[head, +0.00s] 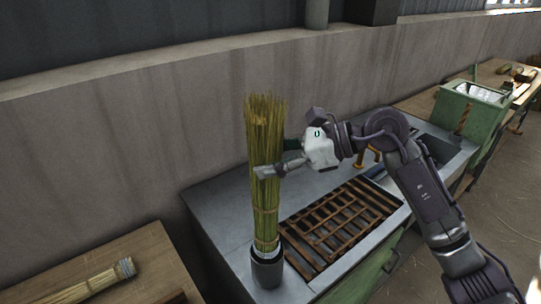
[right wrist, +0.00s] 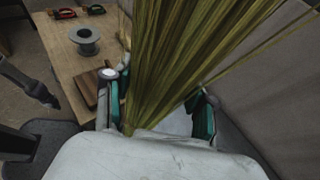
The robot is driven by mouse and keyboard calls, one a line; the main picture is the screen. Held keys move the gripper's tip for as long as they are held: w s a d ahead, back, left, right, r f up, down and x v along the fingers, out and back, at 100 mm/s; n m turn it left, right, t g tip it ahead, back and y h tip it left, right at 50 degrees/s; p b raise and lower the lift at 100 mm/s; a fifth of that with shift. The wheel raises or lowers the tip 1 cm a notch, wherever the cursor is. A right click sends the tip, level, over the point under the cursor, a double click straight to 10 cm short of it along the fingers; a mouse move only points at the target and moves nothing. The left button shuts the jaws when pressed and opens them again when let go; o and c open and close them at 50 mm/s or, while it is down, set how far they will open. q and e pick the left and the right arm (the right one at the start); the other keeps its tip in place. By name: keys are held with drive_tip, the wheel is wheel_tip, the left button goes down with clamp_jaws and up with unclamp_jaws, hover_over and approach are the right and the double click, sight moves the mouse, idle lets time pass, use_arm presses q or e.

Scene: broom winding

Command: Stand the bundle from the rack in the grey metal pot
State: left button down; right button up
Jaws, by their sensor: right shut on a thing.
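The bundle of yellow-green straw (head: 264,195) stands almost upright in the head view, bound at several places. Its foot is at the mouth of the grey metal pot (head: 267,273), and its lowest end is hidden by the pot's wall. My right gripper (head: 268,168) comes from the right and is shut around the bundle's upper middle. In the right wrist view the straw (right wrist: 185,65) fans out between my right gripper's teal-padded fingers (right wrist: 160,120). The wooden slatted rack (head: 335,225) lies on the metal bench, with no bundle on it. My left gripper is not seen.
The metal bench (head: 222,215) carries the pot near its left front corner. A wooden table (head: 130,262) at lower left holds another tied bundle (head: 95,283). A concrete wall (head: 120,125) runs behind. A green bin (head: 470,112) stands at the right. A dark spool (right wrist: 88,40) shows in the wrist view.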

sight(271, 188)
drive_tip(key=shift+f+b, duration=2.9)
drive_tip(key=shift+f, duration=0.7)
drive_tip(key=o, duration=1.3)
drive_tip(key=shift+c, duration=0.2)
drive_tip(key=shift+d, duration=0.1)
drive_tip(key=v, duration=1.2)
